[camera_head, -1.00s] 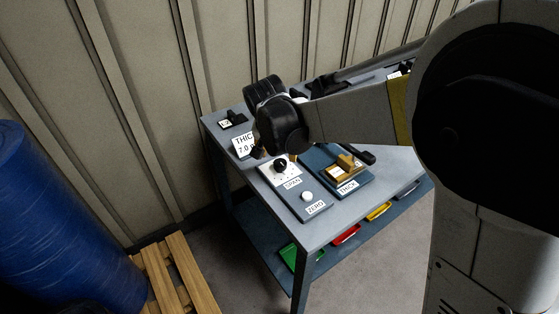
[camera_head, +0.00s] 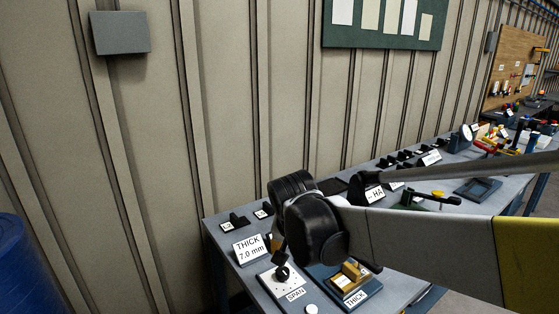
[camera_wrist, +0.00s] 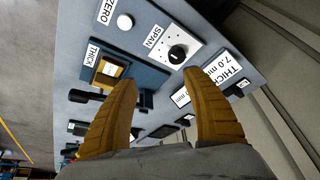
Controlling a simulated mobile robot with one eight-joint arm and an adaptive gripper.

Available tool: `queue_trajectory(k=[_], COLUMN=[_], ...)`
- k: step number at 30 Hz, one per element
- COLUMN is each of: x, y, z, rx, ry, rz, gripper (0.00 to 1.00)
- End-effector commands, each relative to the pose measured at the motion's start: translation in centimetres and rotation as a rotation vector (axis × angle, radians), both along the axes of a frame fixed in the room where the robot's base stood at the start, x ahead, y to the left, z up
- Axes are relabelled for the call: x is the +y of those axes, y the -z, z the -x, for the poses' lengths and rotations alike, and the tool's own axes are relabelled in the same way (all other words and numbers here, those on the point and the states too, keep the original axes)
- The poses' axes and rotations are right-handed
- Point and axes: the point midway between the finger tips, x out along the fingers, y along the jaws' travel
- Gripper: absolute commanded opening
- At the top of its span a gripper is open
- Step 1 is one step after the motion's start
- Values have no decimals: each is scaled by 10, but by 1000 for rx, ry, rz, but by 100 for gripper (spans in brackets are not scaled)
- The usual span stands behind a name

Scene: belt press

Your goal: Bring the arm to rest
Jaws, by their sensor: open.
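My gripper's two yellow fingers (camera_wrist: 157,105) show in the wrist view, spread apart with nothing between them. They are over the grey bench (camera_wrist: 200,20), near the SPAN dial (camera_wrist: 177,54) and the THICK gauge block (camera_wrist: 110,70). The SPAN dial (camera_head: 282,273) and the THICK block (camera_head: 345,284) show just below the wrist. A sign reading THICK 7.0 mm (camera_head: 249,249) stands to its left.
A ribbed wall (camera_head: 235,90) stands behind the bench, with a grey box (camera_head: 120,33) and a green board (camera_head: 384,22). Small stands and tools line the bench to the right. A blue drum (camera_head: 25,270) is at the lower left. A white ZERO button (camera_wrist: 125,22) is near the bench edge.

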Motion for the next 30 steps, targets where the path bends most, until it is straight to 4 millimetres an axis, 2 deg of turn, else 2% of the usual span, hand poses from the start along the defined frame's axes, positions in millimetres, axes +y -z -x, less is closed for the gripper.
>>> queue_trajectory(k=[1,3,7,12,15,18,21,30], x=[-21,-47,-87,-126,-139,-147,-151,-152], y=[-10,-22,-35,-32,-25,-18,-14,-12], z=[17,41,87,146,172,189,198,200], rx=[-9,-28,-71,-134,-168,-191,-204,-210], ry=[-8,-36,-85,-136,-160,-175,-185,-189], rz=[-6,-10,-11,1,14,26,33,36], gripper=[58,58,58,58,58,58,58,58])
